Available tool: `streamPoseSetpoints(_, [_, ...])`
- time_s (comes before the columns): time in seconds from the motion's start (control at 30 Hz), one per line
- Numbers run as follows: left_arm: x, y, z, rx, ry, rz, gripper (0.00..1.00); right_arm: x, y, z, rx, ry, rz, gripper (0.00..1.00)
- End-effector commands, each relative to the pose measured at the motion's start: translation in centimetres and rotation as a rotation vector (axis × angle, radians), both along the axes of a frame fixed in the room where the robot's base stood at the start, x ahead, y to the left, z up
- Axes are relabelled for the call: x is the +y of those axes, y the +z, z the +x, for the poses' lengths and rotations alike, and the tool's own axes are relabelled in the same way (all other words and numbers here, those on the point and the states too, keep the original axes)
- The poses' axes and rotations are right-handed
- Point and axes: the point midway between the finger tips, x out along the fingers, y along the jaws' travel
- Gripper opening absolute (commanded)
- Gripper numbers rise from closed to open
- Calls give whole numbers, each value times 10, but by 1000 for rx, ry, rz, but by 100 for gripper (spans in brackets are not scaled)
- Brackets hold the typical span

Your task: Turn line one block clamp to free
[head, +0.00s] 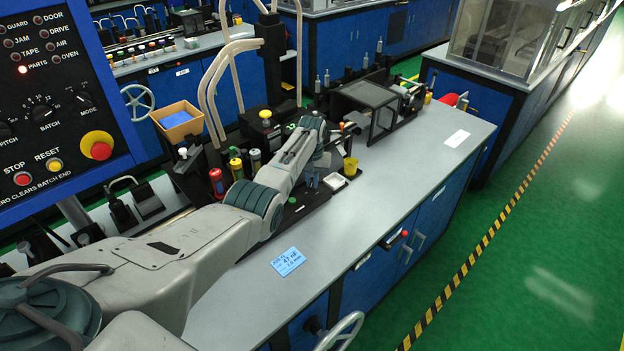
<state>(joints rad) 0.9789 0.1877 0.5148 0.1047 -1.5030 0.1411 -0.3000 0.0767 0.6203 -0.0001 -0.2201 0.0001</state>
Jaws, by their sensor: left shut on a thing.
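My left arm reaches in from the lower left across the bench. My left gripper (313,183) points down at the black machine bed, beside a small white tray (335,182) and a yellow cup (350,166). It is shut on what appears to be the block clamp, which is too small and too covered by the fingers and wrist to make out. I cannot tell which way the clamp is turned. My right gripper is not in view.
A control panel (62,95) fills the upper left, with its PARTS lamp lit red. Coloured cylinders (236,168) stand left of my wrist. A dark clear-sided box (368,108) stands beyond.

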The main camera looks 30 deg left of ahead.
Motion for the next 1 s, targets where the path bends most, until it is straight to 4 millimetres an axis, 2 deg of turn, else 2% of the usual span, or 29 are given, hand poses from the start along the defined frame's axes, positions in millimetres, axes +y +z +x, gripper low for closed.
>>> streamPoseSetpoints(0.5, [0, 2, 1, -3, -450, 0, 0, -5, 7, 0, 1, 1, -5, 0])
streamPoseSetpoints(0.7, [0, 2, 1, -3, -564, 0, 0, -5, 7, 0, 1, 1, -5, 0])
streamPoseSetpoints(1.0, [0, 1, 1, -3, -646, 1, 0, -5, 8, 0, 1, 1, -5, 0])
